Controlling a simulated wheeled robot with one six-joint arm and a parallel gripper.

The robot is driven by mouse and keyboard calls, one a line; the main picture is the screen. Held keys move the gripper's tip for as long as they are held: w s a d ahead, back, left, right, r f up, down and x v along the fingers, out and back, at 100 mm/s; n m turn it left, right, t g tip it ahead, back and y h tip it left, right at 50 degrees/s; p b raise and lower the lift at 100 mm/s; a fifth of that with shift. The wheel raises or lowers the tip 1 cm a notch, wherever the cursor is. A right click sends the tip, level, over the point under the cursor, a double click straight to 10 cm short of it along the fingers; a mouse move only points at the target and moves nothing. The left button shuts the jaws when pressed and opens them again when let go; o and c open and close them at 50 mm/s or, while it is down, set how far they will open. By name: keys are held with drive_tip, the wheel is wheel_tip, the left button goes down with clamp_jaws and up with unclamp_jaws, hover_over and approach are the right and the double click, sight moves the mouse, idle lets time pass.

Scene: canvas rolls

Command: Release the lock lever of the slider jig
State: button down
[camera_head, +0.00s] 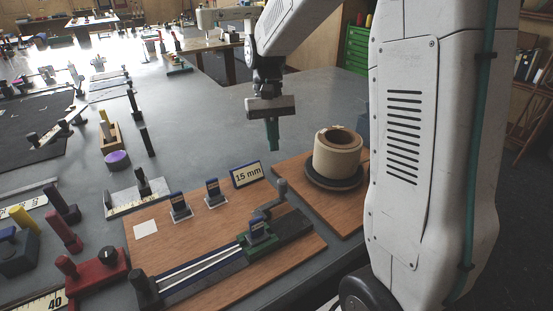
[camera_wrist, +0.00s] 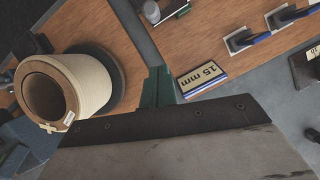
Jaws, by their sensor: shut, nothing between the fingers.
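The slider jig lies on a wooden board in the head view, with a rail (camera_head: 205,272) and a green carriage (camera_head: 262,240) bearing a blue-topped upright piece. A grey round-topped lever (camera_head: 281,192) stands at the far end of the jig, beside the carriage; I cannot tell for sure which part is the lock lever. My gripper (camera_head: 272,148) has green fingers, shut and empty, pointing down in the air above and beyond the lever. In the wrist view the gripper's fingers (camera_wrist: 158,86) are together. A rounded grey part of the jig (camera_wrist: 151,10) shows at the top edge there.
A "15 mm" sign (camera_head: 247,175) stands on the board, also in the wrist view (camera_wrist: 202,77). Two blue-topped stands (camera_head: 179,205) (camera_head: 214,193) are left of it. A cream canvas roll (camera_head: 337,155) on a dark dish is at right. Tools crowd the left; bench beyond the gripper is clear.

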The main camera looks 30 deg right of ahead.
drive_tip(key=v, duration=0.4)
drive_tip(key=shift+w+a+r, duration=0.2)
drive_tip(key=shift+a+r, duration=0.05)
drive_tip(key=shift+r, duration=0.15)
drive_tip(key=s+a+n+t, duration=0.1)
drive_tip(key=s+a+t, duration=0.1)
drive_tip(key=s, duration=1)
drive_tip(key=s+a+r+n+t+h, duration=0.1)
drive_tip(key=s+a+n+t, duration=0.1)
drive_tip(key=s, duration=1.1)
drive_tip(key=shift+s+a+r+n+t, duration=0.2)
drive_tip(key=shift+a+r+n+t, duration=0.1)
drive_tip(key=shift+a+t, duration=0.55)
